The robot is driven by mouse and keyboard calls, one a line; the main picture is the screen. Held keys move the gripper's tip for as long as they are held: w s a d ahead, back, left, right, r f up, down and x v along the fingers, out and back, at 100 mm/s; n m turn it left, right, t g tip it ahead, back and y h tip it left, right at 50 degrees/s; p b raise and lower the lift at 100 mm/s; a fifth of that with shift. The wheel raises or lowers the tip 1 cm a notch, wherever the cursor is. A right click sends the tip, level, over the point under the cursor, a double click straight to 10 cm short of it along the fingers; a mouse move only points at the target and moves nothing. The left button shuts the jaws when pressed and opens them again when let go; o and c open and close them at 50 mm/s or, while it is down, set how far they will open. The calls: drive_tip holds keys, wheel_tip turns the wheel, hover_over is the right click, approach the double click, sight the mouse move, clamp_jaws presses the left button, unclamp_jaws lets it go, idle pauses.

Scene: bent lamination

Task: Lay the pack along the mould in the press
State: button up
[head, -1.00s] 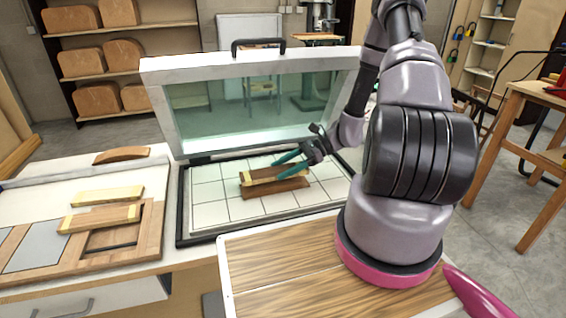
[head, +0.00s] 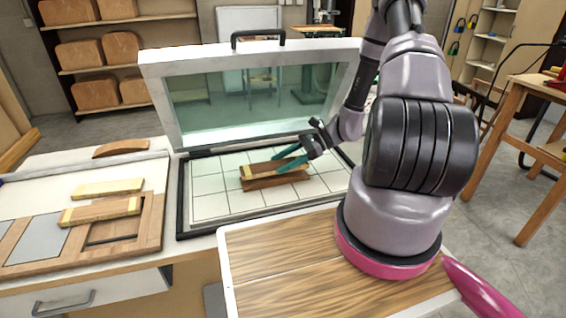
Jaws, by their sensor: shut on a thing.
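The press (head: 180,205) stands open, its framed clear lid raised at the back and its bed lined with pale square tiles. The mould (head: 275,182), a brown wooden block, lies near the middle of the bed. The pack (head: 262,168), a wooden strip with a pale yellow end at the left, is directly over the mould and roughly in line with it. I cannot tell whether they touch. My gripper (head: 288,160) has teal fingers shut on the pack, reaching in from the right. The fingers hide part of the pack.
Left of the press, a wooden rack (head: 150,230) holds another pale-ended strip (head: 100,212), with a yellowish strip (head: 108,188) behind it. A curved brown piece (head: 120,149) lies at the back. The raised lid (head: 160,105) stands close behind my gripper.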

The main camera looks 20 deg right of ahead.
drive_tip(key=shift+f, duration=0.6)
idle(0.4)
drive_tip(key=o, duration=1.5)
drive_tip(key=shift+d, duration=0.1)
drive_tip(key=v, duration=1)
drive_tip(key=shift+d+r, duration=0.15)
drive_tip(key=shift+d, duration=0.25)
